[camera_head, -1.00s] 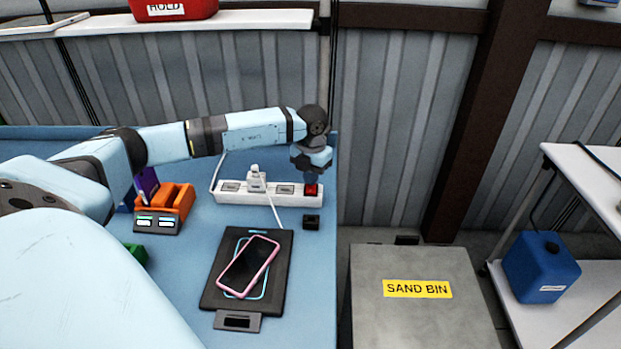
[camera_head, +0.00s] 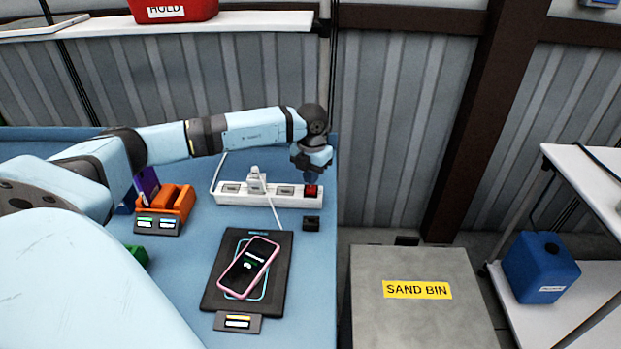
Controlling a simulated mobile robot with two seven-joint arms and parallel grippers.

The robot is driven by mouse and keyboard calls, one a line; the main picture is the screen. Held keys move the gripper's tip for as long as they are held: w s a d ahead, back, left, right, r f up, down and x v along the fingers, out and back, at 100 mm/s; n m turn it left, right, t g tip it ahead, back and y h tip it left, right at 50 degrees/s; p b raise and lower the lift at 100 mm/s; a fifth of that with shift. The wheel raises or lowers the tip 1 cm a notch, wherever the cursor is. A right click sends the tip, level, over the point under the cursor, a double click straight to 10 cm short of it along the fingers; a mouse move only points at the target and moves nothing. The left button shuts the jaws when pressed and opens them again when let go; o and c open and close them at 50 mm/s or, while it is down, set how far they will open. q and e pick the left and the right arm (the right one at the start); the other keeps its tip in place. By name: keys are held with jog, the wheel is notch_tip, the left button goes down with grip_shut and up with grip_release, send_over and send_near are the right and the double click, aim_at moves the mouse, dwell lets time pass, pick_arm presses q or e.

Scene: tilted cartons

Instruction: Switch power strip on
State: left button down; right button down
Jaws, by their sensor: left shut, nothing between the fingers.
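The white power strip (camera_head: 268,195) lies on the blue table, with several outlets and a white plug (camera_head: 256,180) standing in one of them. Its red switch (camera_head: 311,191) is at the right end. My left gripper (camera_head: 312,181) points down right over the switch, shut and empty, its tip at or just above it; I cannot tell whether it touches. A phone with a pink case (camera_head: 248,266) lies on a black charging pad (camera_head: 217,291). The phone screen is lit, and so is the small display (camera_head: 237,322) at the pad's front. My right gripper is not in view.
An orange holder (camera_head: 178,203) with a small lit display unit stands left of the strip. A small black block (camera_head: 311,223) sits in front of the switch. A grey sand bin (camera_head: 410,320) stands right of the table.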

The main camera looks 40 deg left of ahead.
pick_arm(q)
jog(key=shift+r+p, duration=1.45)
jog(key=shift+r, duration=1.3)
jog(key=shift+f, duration=0.1)
